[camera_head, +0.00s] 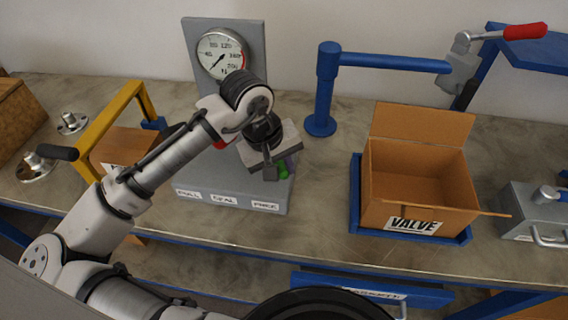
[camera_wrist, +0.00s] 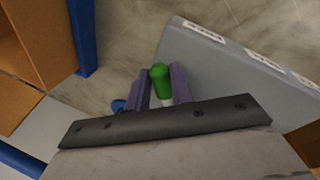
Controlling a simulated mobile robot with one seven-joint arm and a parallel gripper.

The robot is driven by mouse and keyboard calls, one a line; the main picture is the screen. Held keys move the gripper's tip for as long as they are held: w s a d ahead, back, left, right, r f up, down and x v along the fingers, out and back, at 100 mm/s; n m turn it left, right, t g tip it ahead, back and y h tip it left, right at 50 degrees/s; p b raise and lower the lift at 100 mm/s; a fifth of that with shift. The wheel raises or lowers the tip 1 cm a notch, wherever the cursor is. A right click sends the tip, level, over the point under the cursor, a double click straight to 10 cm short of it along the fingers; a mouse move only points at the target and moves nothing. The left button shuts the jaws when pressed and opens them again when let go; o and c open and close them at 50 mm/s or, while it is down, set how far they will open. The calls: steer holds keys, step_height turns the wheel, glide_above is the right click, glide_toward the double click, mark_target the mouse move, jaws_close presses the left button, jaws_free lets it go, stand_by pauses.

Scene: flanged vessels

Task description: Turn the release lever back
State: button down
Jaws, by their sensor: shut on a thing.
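The release lever shows as a green handle (camera_wrist: 160,80) between the two fingers of my gripper (camera_wrist: 161,92) in the wrist view. In the head view, a bit of the green handle (camera_head: 283,168) shows beside my gripper (camera_head: 274,172), at the right side of the grey test unit (camera_head: 235,192). My gripper is shut on the green handle. The unit's front has several white labels; the right one (camera_head: 265,206) seems to read FREE. Most of the lever and its pivot are hidden behind my gripper and wrist.
A round gauge (camera_head: 223,53) stands on the unit's back plate. A cardboard box (camera_head: 415,185) marked VALVE sits in a blue tray to the right. A blue post with an arm (camera_head: 326,90) stands behind. A yellow frame (camera_head: 106,122) and metal flanges are at left.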

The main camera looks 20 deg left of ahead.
steer(key=shift+s, duration=0.1)
stand_by(0.4)
steer(key=c, duration=1.2)
jaws_free()
steer(key=b+v, duration=0.1)
steer(key=v, duration=1.3)
steer(key=shift+b, duration=0.3)
steer(key=shift+a, duration=0.1)
